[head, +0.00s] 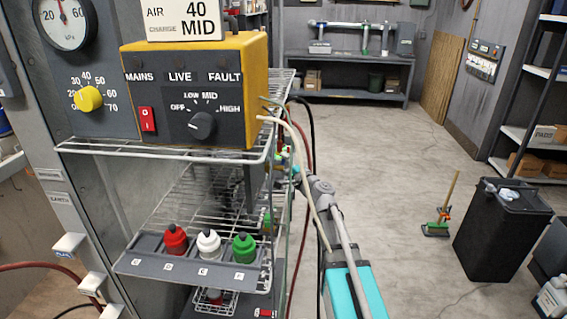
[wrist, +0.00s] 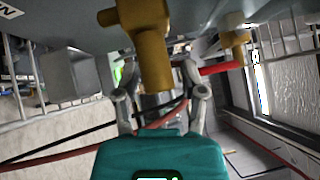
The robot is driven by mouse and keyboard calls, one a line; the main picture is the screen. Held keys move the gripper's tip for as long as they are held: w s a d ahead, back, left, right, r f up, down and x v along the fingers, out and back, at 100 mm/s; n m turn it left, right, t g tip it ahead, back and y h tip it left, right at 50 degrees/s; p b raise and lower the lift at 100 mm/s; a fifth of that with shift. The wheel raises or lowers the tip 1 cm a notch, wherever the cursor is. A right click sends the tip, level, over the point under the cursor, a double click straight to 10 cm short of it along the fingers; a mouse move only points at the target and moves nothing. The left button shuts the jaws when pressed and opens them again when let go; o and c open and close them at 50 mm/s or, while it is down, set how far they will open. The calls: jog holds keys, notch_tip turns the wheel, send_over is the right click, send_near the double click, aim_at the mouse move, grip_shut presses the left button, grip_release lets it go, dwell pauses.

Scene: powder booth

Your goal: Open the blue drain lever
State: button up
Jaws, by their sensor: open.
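I cannot make out a blue lever in either view. In the wrist view a brass valve body (wrist: 152,55) hangs down from a grey underside, with a grey metal end below it between my fingers. A red lever (wrist: 222,68) sticks out to the right of it, beside a smaller brass fitting (wrist: 234,38). My gripper (wrist: 158,98) is open, one finger on each side of the brass piece; I cannot tell if they touch it. In the head view my arm reaches to the back side of the wire shelf, where hoses and the shelf hide most of my gripper.
A yellow control box (head: 195,90) stands on the upper wire shelf (head: 165,150). Red, white and green bottles stand in a grey rack (head: 190,267) below. Hoses (head: 308,165) hang close to my arm.

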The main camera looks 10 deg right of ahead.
grip_shut()
dwell(0.3)
jog(key=shift+m+g+h+p, duration=0.3)
jog(key=shift+m+p, duration=0.2)
jog(key=shift+p, duration=0.15)
jog(key=shift+s+a+f+m+g+h+p, duration=0.1)
jog(key=shift+f+m+g+h+p, duration=0.2)
jog(key=shift+m+g+p, duration=0.45)
jog(key=shift+s+f+m+g+h+p, duration=0.1)
jog(key=shift+f+m+g+h+p, duration=0.15)
jog(key=shift+m+g+p, duration=0.45)
jog(key=shift+s+a+f+m+g+y+p, duration=0.15)
jog(key=shift+s+f+m+g+p, duration=0.3)
jog(key=shift+m+g+p, duration=0.8)
jog(key=shift+s+a+f+m+g+y+p, duration=0.15)
jog(key=shift+s+f+m+g+p, duration=0.35)
jog(key=shift+g+p, duration=1.2)
jog(key=shift+s+a+f+m+g+y+p, duration=0.1)
jog(key=shift+s+a+f+m+g+p, duration=0.3)
jog(key=shift+m+g+p, duration=1.05)
jog(key=shift+s+d+r+n+g+b, duration=0.15)
jog(key=shift+s+d+n+g+b, duration=0.05)
jog(key=shift+n+g+b, duration=0.2)
